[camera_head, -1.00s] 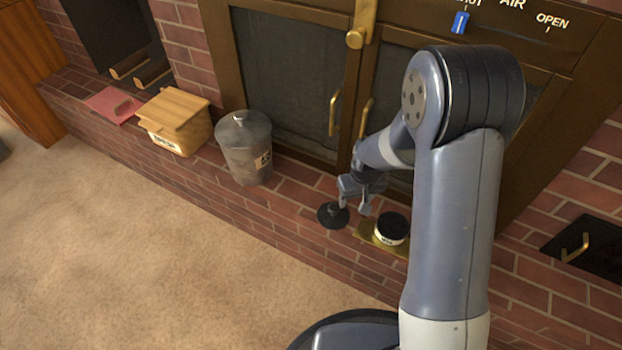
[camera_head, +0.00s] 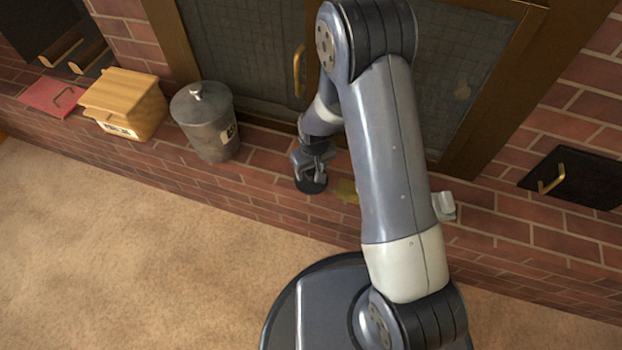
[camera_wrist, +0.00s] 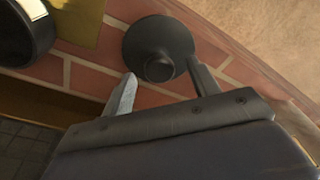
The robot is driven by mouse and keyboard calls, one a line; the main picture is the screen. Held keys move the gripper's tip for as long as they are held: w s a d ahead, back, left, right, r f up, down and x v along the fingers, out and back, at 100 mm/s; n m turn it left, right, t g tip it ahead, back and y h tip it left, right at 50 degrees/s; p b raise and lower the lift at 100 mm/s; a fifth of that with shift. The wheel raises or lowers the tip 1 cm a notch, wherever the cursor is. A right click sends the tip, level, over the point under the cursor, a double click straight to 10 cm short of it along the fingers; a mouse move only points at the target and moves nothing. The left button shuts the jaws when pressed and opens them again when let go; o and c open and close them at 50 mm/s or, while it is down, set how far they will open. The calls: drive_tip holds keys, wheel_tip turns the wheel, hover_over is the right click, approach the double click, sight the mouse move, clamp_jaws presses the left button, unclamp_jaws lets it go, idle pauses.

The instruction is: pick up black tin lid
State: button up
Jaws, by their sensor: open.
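The black tin lid (camera_head: 312,185) lies flat on the brick ledge, a dark disc with a raised round knob. In the wrist view the lid (camera_wrist: 172,32) is at top centre, its knob towards my gripper. My gripper (camera_head: 313,168) is just above the lid and partly covers it in the head view. In the wrist view my gripper (camera_wrist: 161,69) is open, its two fingertips on either side of the knob with gaps showing. Whether the fingers are down at knob height is hard to tell.
A brass plate (camera_head: 347,191) lies right of the lid, partly behind my arm. A round black container (camera_wrist: 22,36) shows beside it in the wrist view. A grey lidded bin (camera_head: 205,122) and wooden box (camera_head: 125,100) stand left. Glass doors (camera_head: 240,50) rise behind.

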wheel_tip(320, 180, down, 3)
drive_tip(key=shift+w+r, duration=0.15)
drive_tip(key=shift+c, duration=0.3)
drive_tip(key=c, duration=1)
drive_tip(key=shift+r, duration=0.1)
